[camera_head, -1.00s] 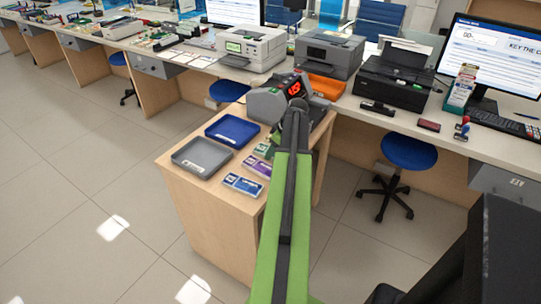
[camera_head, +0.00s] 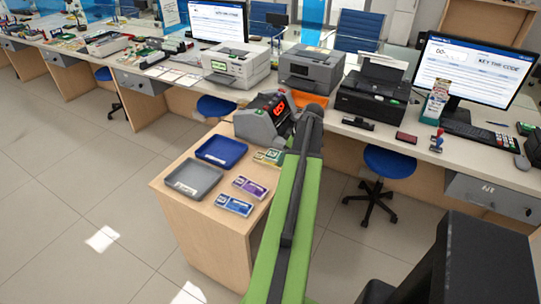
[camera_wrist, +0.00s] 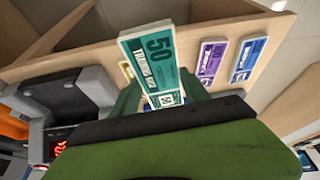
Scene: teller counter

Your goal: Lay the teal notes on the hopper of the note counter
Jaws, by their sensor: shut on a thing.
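The teal notes (camera_wrist: 157,62), marked 50, stand out from my gripper (camera_wrist: 158,92) in the wrist view. My gripper is shut on their near end, and they are held up above the wooden stand. The note counter (camera_head: 262,120) is a grey machine with a red lit display at the back of the stand in the head view. It also shows at the left of the wrist view (camera_wrist: 88,92), beside my gripper and apart from the notes. Its hopper is hard to make out. In the head view my arm hides the gripper and the held notes.
On the stand (camera_head: 205,222) are a blue tray (camera_head: 221,151), a grey tray (camera_head: 193,180), purple notes (camera_head: 250,187), blue notes (camera_head: 234,205) and a green-yellow bundle (camera_head: 268,156). An orange tray (camera_head: 309,99) and printers stand on the long counter behind. A blue stool (camera_head: 390,162) is to the right.

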